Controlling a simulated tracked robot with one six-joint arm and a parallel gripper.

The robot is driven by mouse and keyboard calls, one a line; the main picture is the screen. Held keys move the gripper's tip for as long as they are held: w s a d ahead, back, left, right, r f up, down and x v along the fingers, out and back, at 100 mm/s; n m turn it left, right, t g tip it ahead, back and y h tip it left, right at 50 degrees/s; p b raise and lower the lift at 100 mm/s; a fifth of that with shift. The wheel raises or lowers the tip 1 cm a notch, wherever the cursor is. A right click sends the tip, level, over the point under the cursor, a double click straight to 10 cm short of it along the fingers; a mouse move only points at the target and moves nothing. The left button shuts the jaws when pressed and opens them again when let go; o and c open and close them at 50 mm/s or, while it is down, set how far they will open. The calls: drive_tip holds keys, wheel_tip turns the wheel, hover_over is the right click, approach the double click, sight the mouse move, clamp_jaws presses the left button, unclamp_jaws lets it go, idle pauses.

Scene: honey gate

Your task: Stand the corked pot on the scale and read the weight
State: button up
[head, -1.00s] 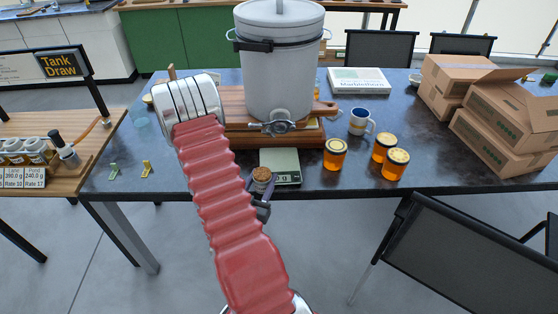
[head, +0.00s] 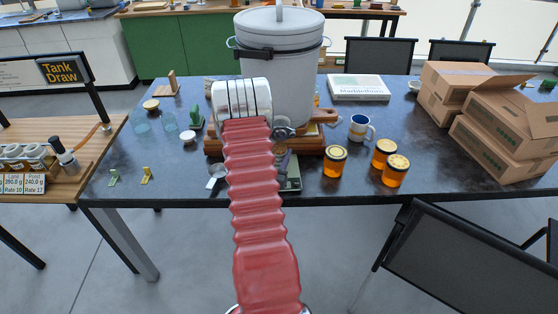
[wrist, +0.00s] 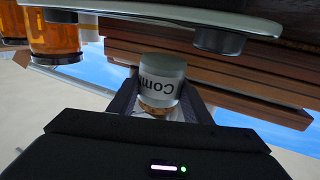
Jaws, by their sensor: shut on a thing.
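The corked pot (wrist: 163,78) is a small jar with a pale label starting "Com" and a brown cork (wrist: 155,106). It shows upside down in the wrist view, between the fingers of my gripper (wrist: 161,92), which is shut on it. The scale (head: 293,173) has a pale green top and lies near the table's front edge, mostly hidden behind my arm in the head view. I cannot tell whether the pot touches the scale.
A large white tank (head: 285,60) stands on wooden boards (head: 312,140) behind the scale. Several amber jars (head: 335,161) and a mug (head: 360,126) stand to the right. A small round scoop-like thing (head: 216,174) lies to the left. Cardboard boxes (head: 505,125) fill the right end.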

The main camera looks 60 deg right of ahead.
sight(280, 158)
drive_tip(key=shift+w+d, duration=0.1)
drive_tip(key=shift+d, duration=0.6)
drive_tip(key=shift+f, duration=0.1)
drive_tip(key=shift+f, duration=1.6)
drive_tip(key=shift+f, duration=0.1)
drive_tip(key=o, duration=1.4)
drive_tip(key=shift+a, duration=0.1)
